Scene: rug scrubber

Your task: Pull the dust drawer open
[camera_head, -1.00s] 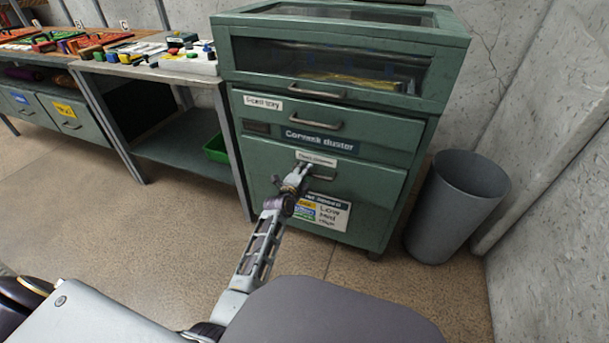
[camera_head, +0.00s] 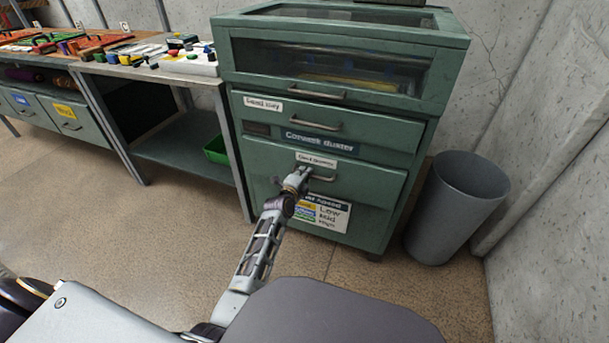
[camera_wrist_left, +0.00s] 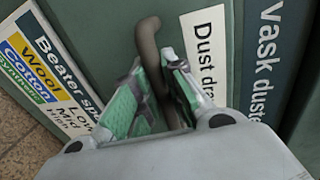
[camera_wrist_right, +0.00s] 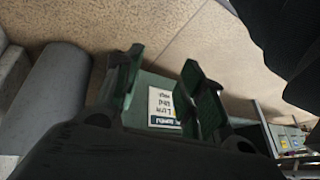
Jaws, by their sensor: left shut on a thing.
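The dust drawer (camera_head: 370,180) is the green lower drawer of a cabinet, with a white label and a metal handle (camera_head: 322,178). My left gripper (camera_head: 303,172) is at the left part of this handle. In the left wrist view the brown handle (camera_wrist_left: 147,40) passes between the fingers of my left gripper (camera_wrist_left: 155,90), which is shut on it. I cannot tell whether the drawer front stands out from the cabinet. My right gripper (camera_wrist_right: 163,80) is open and empty in the right wrist view, with the cabinet in the background. It is outside the head view.
The upper drawer (camera_head: 350,127) and glass-fronted top (camera_head: 340,70) of the cabinet are above. A speed sign (camera_head: 325,213) is below the handle. A grey bin (camera_head: 457,210) stands close to the right. A workbench (camera_head: 130,68) stands at the left. Floor in front is clear.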

